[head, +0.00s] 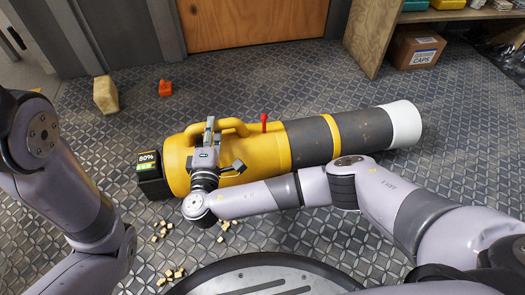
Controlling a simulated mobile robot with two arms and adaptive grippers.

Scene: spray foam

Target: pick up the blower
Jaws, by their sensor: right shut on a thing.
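The blower (265,145) lies on its side on the patterned metal floor in the head view. It has a yellow body, a grey tube section, a white nozzle at the right and a black end with an 80% display at the left. A yellow handle runs along its top, with a red lever beside it. My right gripper (210,130) is at the handle and shut on it. Its fingers partly hide the handle. My left arm shows at the left edge, but its gripper is out of view.
Small foam bits (160,232) lie scattered on the floor near the front. A beige block (106,95) and an orange piece (165,88) lie behind the blower at the left. A wooden shelf with a cardboard box (416,50) stands at the back right.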

